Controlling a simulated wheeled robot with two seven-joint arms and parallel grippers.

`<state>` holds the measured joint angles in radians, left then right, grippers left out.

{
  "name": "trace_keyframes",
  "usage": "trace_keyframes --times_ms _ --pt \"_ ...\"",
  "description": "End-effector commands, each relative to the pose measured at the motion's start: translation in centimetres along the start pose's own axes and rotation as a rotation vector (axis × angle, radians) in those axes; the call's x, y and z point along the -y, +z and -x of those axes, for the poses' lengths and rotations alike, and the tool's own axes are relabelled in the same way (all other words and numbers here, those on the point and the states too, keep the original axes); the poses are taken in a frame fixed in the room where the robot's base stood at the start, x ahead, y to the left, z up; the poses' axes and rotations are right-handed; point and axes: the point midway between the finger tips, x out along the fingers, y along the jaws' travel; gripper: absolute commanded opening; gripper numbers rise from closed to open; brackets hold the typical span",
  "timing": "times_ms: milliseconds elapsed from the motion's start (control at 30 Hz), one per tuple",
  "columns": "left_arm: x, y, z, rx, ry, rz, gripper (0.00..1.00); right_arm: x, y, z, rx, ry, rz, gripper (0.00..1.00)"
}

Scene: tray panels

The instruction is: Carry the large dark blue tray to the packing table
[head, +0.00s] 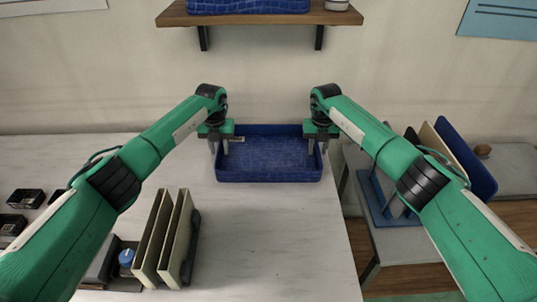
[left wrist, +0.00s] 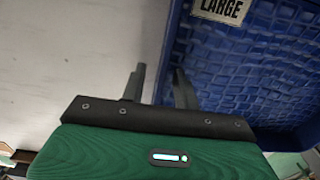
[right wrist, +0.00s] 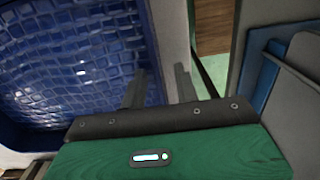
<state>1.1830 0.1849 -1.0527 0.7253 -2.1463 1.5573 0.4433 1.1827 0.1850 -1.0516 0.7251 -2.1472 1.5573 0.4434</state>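The large dark blue tray (head: 268,175) sits flat on the pale work surface in the head view, with a textured inside and a label. The label reads "LARGE" in the left wrist view (left wrist: 222,10). My left gripper (head: 219,147) is at the tray's left wall, pointing down, one finger on each side of the wall with gaps showing. My right gripper (head: 316,146) is at the right wall in the same way; the tray (right wrist: 80,60) shows beside its fingers in the right wrist view. Both look open. Whether the fingertips touch the tray is unclear.
Upright beige panels (head: 160,240) stand at the front left, near small black bins (head: 25,198). A lower bench at right holds a blue rack (head: 378,200) with upright panels. A wall shelf (head: 258,18) carries another blue tray (head: 248,6). The surface before the tray is clear.

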Motion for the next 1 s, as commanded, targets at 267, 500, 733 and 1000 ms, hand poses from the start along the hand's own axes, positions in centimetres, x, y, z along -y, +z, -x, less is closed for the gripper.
trace_keyframes --times_ms 267,500,733,1000 --pt "0.0 0.0 0.0 0.000 0.000 0.000 0.19 0.0 0.0 0.0 0.000 0.000 0.000 0.19" --pt "0.0 0.0 0.0 0.001 0.000 0.000 0.00 0.0 0.0 0.0 0.001 0.000 0.000 0.00" --pt "0.0 0.0 0.1 0.001 0.000 0.000 0.00 0.0 0.0 0.1 0.001 0.000 0.001 0.00" --pt "0.0 0.0 1.2 0.001 0.000 0.000 0.00 0.0 0.0 1.3 0.001 0.000 0.000 0.00"
